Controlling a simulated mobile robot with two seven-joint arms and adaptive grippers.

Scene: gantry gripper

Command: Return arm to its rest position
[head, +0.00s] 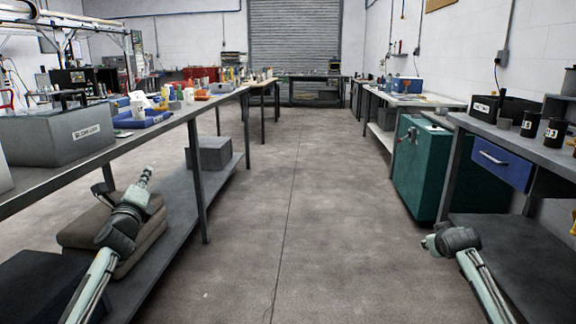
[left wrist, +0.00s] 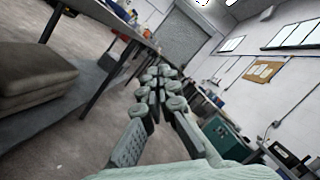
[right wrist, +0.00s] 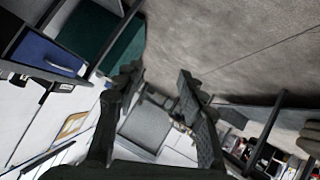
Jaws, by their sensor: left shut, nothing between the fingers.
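My left gripper (head: 147,174) is raised in front of the left workbench, above a brown cushion-like stack on its lower shelf. In the left wrist view its fingers (left wrist: 157,82) are together with nothing between them. My right arm comes in at the lower right of the head view, and its end (head: 430,243) is over the aisle floor, left of the right bench. In the right wrist view my right gripper (right wrist: 158,82) has its two fingers spread apart, with nothing between them. Neither gripper touches anything that I can see.
The left bench (head: 160,132) carries a grey bin (head: 55,135) and a blue tray (head: 145,119). The brown stack (head: 75,235) is close to my left arm. A green cabinet (head: 435,170) and the right bench (head: 530,147) flank the right side. The aisle floor (head: 290,200) between is clear.

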